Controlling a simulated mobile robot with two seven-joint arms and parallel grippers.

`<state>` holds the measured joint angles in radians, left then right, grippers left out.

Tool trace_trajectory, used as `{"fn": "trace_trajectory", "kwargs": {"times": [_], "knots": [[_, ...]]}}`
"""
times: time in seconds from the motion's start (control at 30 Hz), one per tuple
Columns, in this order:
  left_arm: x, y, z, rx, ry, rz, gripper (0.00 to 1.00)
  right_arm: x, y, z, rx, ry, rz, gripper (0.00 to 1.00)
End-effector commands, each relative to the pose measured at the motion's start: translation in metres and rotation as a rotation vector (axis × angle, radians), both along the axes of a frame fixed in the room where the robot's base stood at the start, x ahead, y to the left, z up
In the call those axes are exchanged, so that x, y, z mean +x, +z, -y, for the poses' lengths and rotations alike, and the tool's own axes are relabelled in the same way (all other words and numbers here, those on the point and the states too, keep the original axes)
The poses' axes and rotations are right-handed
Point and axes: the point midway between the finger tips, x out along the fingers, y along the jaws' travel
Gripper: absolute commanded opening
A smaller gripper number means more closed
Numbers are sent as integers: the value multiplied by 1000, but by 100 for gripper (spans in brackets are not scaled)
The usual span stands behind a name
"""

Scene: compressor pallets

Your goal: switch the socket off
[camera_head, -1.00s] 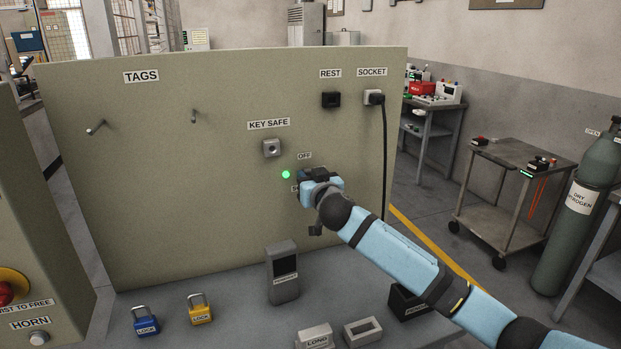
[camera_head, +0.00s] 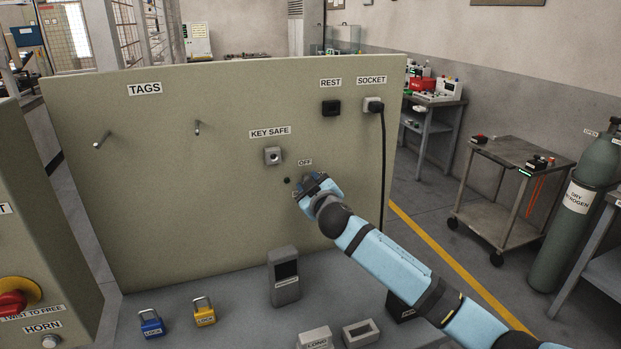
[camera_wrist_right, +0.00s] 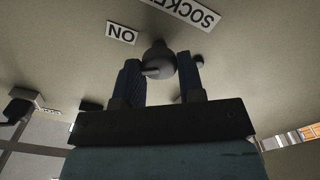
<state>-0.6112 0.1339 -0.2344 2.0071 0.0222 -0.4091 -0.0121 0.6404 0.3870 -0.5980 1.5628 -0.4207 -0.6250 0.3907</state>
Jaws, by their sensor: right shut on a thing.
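The socket switch's round grey knob (camera_wrist_right: 158,58) shows in the right wrist view between the two dark fingers of my right gripper (camera_wrist_right: 162,76), which is shut on it. In that view the ON label (camera_wrist_right: 122,34) and part of the SOCKET label (camera_wrist_right: 190,11) lie beside the knob. In the head view my right gripper (camera_head: 313,181) hides the knob, just below the OFF label (camera_head: 305,162). The indicator lamp (camera_head: 287,181) left of the gripper is dark. The socket (camera_head: 373,105) at the panel's upper right has a black plug and hanging cable. My left gripper is not in view.
The beige panel (camera_head: 180,220) carries a key safe (camera_head: 273,156), a black REST holder (camera_head: 331,108) and two pegs. On the bench below are a blue lock (camera_head: 151,324), a yellow lock (camera_head: 204,312) and a grey upright device (camera_head: 284,277). A trolley (camera_head: 500,180) stands right.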

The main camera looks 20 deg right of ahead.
Motion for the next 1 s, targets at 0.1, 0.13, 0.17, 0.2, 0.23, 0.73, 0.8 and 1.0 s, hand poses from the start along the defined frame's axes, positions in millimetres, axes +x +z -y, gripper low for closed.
{"fn": "trace_trajectory", "kwargs": {"times": [0.1, 0.13, 0.17, 0.2, 0.23, 0.73, 0.8, 1.0], "knots": [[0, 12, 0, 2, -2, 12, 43, 0, 3, 0, -112, 0, 2, 12], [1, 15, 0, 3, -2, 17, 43, 0, 3, 0, -140, 0, 3, 12], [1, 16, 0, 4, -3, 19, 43, 0, 2, 0, -168, 0, 3, 12], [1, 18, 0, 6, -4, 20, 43, 0, 2, 0, -206, 0, 5, 12], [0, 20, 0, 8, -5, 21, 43, 0, 2, 0, -235, 0, 6, 12], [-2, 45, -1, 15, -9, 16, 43, 0, 1, -1, -694, 1, 23, 12], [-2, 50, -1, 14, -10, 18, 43, 0, 0, -1, -748, 1, 25, 12], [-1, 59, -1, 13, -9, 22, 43, 0, -1, -1, -870, 0, 29, 12]]}}
